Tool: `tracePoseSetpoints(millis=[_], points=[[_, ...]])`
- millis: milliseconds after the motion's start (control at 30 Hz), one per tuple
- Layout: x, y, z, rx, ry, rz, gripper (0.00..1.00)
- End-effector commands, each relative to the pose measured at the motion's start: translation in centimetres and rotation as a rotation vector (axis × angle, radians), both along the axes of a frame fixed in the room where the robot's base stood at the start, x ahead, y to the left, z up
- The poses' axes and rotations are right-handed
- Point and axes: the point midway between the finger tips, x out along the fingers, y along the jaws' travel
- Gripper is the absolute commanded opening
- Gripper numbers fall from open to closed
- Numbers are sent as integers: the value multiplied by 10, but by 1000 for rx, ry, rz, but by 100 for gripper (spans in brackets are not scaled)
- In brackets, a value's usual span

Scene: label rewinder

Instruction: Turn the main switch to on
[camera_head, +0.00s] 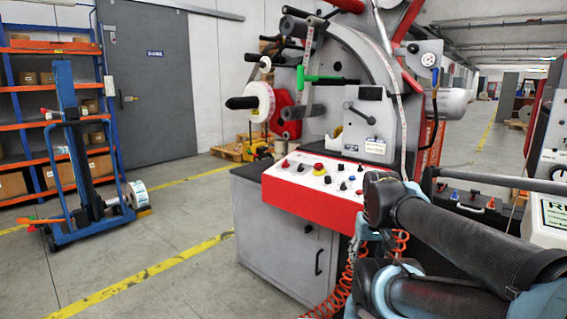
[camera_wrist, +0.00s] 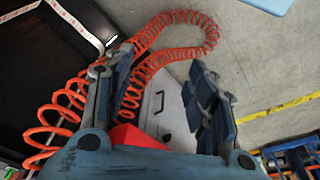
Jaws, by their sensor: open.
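The label rewinder (camera_head: 350,75) stands in the middle of the head view. Its white control panel (camera_head: 290,178) with a red front edge carries several knobs and buttons. One red knob on a yellow base (camera_head: 319,169) stands out. I cannot tell which control is the main switch or how it is set. My gripper (camera_wrist: 162,65) is open and empty in the wrist view, its two blue-grey fingers apart. The cabinet front with a black handle (camera_wrist: 163,101) shows between them. In the head view my arm is at the lower right, and I cannot make out the fingers there.
Orange coiled hose (camera_wrist: 150,45) loops close around my gripper, and also hangs beside the cabinet in the head view (camera_head: 345,285). A grey cabinet (camera_head: 280,245) stands below the panel. A blue lifter (camera_head: 75,150) stands at left. The floor between is clear.

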Motion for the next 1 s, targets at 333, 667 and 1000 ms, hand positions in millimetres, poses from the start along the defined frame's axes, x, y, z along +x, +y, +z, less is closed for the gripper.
tracePoseSetpoints(millis=[333,667,1000], points=[[64,14,75,-44,-1,199,63],[161,42,156,-104,-2,467,63],[267,91,215,-168,-4,742,63]])
